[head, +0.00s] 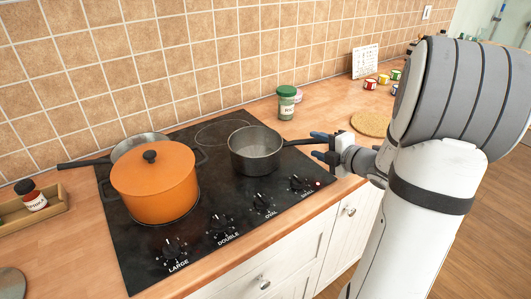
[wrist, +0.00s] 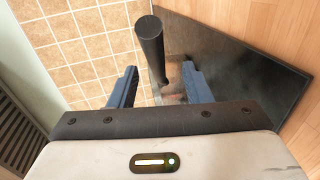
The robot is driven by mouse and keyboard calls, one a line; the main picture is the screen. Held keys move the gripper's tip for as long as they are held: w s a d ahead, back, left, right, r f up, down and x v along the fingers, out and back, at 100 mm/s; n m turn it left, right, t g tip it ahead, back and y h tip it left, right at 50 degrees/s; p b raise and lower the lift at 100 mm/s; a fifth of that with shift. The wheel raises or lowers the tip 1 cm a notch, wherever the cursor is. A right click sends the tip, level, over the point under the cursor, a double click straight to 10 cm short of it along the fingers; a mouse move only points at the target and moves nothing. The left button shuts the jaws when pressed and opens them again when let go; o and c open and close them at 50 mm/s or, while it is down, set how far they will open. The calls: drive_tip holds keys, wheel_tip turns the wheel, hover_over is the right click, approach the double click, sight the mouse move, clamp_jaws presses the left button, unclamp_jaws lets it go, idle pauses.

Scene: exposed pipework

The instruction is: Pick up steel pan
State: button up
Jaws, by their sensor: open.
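A dark grey steel pan (head: 256,152) sits on the right part of the black hob, with its handle (head: 300,142) pointing right. My gripper (head: 322,146) is at the end of that handle, open, with its blue fingers towards the pan. In the wrist view, the dark round handle (wrist: 151,45) runs between the two spread fingers of my gripper (wrist: 160,68), and I see a gap to each finger. A second metal pan (head: 139,143) is partly hidden behind the orange pot, its handle pointing left.
An orange lidded pot (head: 154,184) stands left on the hob (head: 215,195). A green-lidded jar (head: 286,103) is behind the steel pan. A round woven mat (head: 371,124) and small tins (head: 370,84) lie to the right. A wooden tray (head: 52,206) with a jar is far left.

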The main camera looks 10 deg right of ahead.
sight(308, 143)
drive_tip(key=x, duration=0.3)
drive_tip(key=a+x, duration=0.1)
drive_tip(key=x, duration=0.1)
drive_tip(key=shift+a, duration=0.25)
drive_tip(key=shift+w+a, duration=0.1)
drive_tip(key=shift+w, duration=0.25)
drive_tip(key=shift+s, duration=0.1)
clamp_jaws()
